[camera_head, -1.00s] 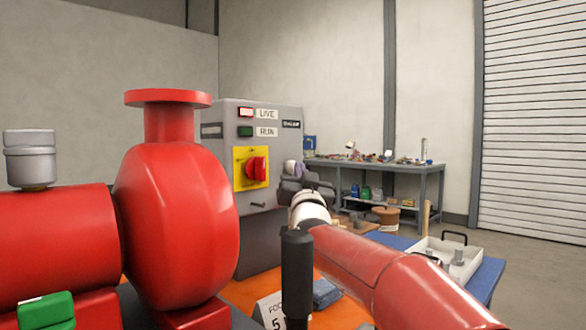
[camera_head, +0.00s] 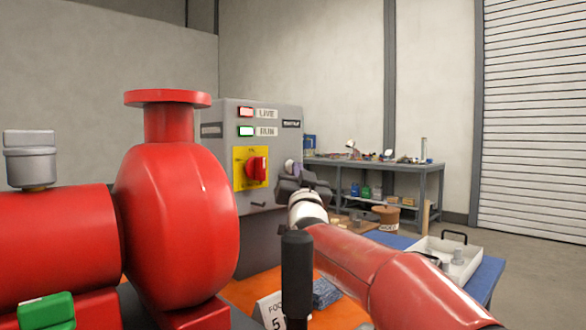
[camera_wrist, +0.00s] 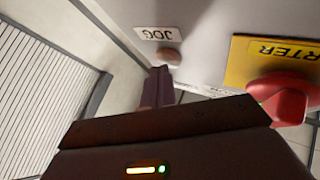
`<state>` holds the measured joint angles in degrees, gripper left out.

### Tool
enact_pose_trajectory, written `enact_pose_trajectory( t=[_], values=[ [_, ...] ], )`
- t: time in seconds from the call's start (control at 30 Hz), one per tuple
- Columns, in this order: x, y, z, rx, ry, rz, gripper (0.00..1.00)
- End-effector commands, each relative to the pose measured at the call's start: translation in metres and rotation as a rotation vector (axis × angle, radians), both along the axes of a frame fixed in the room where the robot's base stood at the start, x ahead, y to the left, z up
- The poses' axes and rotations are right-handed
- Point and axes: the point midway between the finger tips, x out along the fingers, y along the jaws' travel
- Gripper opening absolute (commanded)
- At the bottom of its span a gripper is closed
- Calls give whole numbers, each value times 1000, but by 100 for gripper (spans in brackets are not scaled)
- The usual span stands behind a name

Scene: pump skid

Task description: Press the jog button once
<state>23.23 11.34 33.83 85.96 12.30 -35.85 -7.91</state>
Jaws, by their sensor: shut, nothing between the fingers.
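The jog button (camera_wrist: 169,57) is a round beige knob on the grey starter panel, below the JOG label (camera_wrist: 158,33) in the wrist view. My gripper (camera_wrist: 160,72) is shut and empty; its purple-brown fingertips meet the button's lower left edge and appear to touch it. In the head view my gripper (camera_head: 284,186) is at the right side of the grey starter cabinet (camera_head: 225,190), and I cannot make out the button there. The RUN lamp (camera_head: 246,131) glows bright with a green rim; the LIVE lamp (camera_head: 246,112) is lit with a red rim.
A red rotary switch (camera_wrist: 284,98) on a yellow plate (camera_wrist: 262,60) sits close to the right of my gripper. The red pump (camera_head: 175,210) stands left of the cabinet. A workbench (camera_head: 375,168) stands behind, and a white tray (camera_head: 450,262) lies at right.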

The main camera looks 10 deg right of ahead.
Motion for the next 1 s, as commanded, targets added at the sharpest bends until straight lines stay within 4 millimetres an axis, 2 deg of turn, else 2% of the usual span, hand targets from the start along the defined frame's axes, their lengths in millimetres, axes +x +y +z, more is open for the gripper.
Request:
enact_pose_trajectory(
  t=[0.37, 0.7, 1.0],
  values=[
    [-13, -9, -3, 0, 0, 0, 0],
    [-15, -10, -1, 0, -1, 0, 0],
    [-37, -26, -5, -2, -3, -3, 0]
  ],
)
